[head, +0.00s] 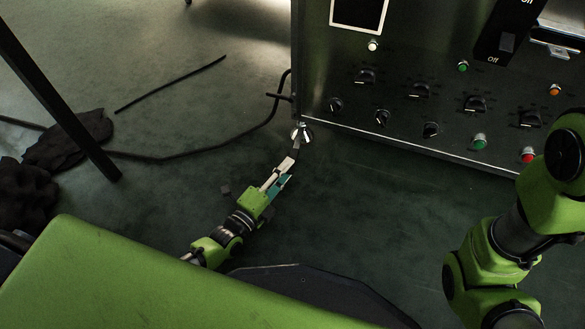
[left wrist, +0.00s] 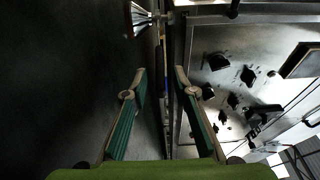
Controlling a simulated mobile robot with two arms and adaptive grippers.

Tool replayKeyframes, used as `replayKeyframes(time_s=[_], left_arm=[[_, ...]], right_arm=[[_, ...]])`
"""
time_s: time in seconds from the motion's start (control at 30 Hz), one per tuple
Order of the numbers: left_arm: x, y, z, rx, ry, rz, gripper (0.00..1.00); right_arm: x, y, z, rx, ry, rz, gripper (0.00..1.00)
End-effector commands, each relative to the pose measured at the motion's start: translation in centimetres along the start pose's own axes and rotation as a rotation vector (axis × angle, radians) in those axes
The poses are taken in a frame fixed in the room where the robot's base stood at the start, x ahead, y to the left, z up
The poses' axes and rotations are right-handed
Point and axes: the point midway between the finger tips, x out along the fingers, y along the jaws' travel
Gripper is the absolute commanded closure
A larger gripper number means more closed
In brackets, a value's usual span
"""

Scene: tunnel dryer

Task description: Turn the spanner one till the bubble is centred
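My left gripper (head: 291,158) reaches toward the lower left corner of the dryer cabinet (head: 400,140). A small shiny metal piece (head: 301,133) sits at that corner, just beyond the fingertips. I cannot tell whether it is the spanner or a foot of the cabinet. In the left wrist view the fingers of the left gripper (left wrist: 160,74) stand apart with nothing clearly held between them. A bright metal piece (left wrist: 145,18) shows ahead of them at the top. I cannot make out the bubble. My right arm shows at the right, but its gripper is out of view.
The cabinet front carries several black knobs (head: 420,91), a green button (head: 478,141) and a red button (head: 528,155). A black cable (head: 190,156) runs over the floor to the cabinet's left side. Dark cloth (head: 68,140) lies at the left by a dark post (head: 60,95).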

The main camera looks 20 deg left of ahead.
Motion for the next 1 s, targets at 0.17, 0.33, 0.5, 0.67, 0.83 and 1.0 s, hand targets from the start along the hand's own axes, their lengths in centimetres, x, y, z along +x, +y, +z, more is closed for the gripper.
replayKeyframes(time_s=[0.17,0.33,0.5,0.67,0.83,1.0], left_arm=[[2.5,0.3,0.0,-0.002,0.000,-0.002,0.74],[3.6,0.1,-0.1,-0.001,0.000,0.000,0.74],[3.7,0.0,0.0,-0.002,0.000,0.001,0.74],[3.7,0.0,0.0,-0.002,0.000,0.001,0.85],[3.7,0.0,0.0,-0.002,0.000,0.001,1.00],[3.5,-0.1,0.1,-0.001,0.000,0.002,1.00]], right_arm=[[-1.8,-0.4,-0.6,0.000,0.000,0.000,0.75],[-2.2,-0.5,-0.8,0.000,0.000,-0.001,0.75],[-2.1,-0.5,-0.8,0.000,0.000,-0.001,0.75],[-2.1,-0.5,-0.8,0.000,0.000,-0.001,0.75],[-2.1,-0.5,-0.7,0.000,0.000,-0.001,0.75],[-1.9,-0.4,-0.7,0.000,0.000,-0.001,0.75]])
